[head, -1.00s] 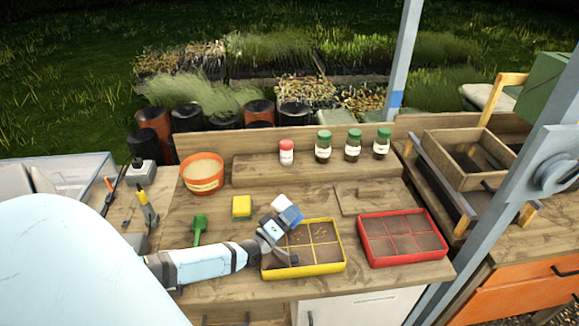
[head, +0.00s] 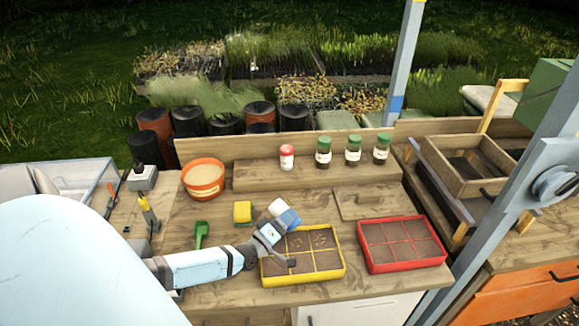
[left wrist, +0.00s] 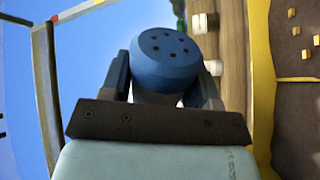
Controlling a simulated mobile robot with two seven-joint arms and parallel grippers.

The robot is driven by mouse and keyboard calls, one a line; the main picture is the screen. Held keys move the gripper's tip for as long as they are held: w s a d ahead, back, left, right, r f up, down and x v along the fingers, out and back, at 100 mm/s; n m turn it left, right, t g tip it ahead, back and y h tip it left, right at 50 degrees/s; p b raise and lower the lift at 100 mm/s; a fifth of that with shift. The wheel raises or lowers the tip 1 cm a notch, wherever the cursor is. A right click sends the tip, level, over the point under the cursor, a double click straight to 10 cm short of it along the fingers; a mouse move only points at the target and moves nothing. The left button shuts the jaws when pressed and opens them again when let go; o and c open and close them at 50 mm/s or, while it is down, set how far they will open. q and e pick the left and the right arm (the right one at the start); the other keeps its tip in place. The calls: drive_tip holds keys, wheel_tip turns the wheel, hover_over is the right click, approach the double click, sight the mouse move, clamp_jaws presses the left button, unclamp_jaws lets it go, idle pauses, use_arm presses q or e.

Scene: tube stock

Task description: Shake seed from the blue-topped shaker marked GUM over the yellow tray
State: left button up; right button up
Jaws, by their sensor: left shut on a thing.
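My left gripper (head: 274,228) is shut on a shaker with a white body and a blue top (head: 289,218). The shaker is tilted, its white end up and left and its blue top lower, above the back left of the yellow tray (head: 305,278). In the left wrist view the holed blue top (left wrist: 167,50) sits between the fingers, with the yellow tray's rim (left wrist: 262,90) to its right. Pale seed (head: 320,241) lies on the dark soil in back compartments of the tray. The GUM marking is not readable. My right gripper is not in view.
A red tray (head: 388,270) of soil stands to the right. A red-topped shaker (head: 287,157) and several green-topped ones stand on the rear ledge. An orange tub (head: 203,191), yellow sponge (head: 242,211) and green scoop (head: 201,231) lie behind and left.

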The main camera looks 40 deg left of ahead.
use_arm(q)
drive_tip(key=s+a, duration=0.2)
drive_tip(key=s, duration=0.1)
drive_tip(key=s+a, duration=0.1)
drive_tip(key=shift+s+a+r+p, duration=0.25)
drive_tip(key=shift+a+p, duration=0.1)
drive_tip(key=shift+p, duration=0.05)
idle(0.4)
drive_tip(key=shift+f, duration=0.15)
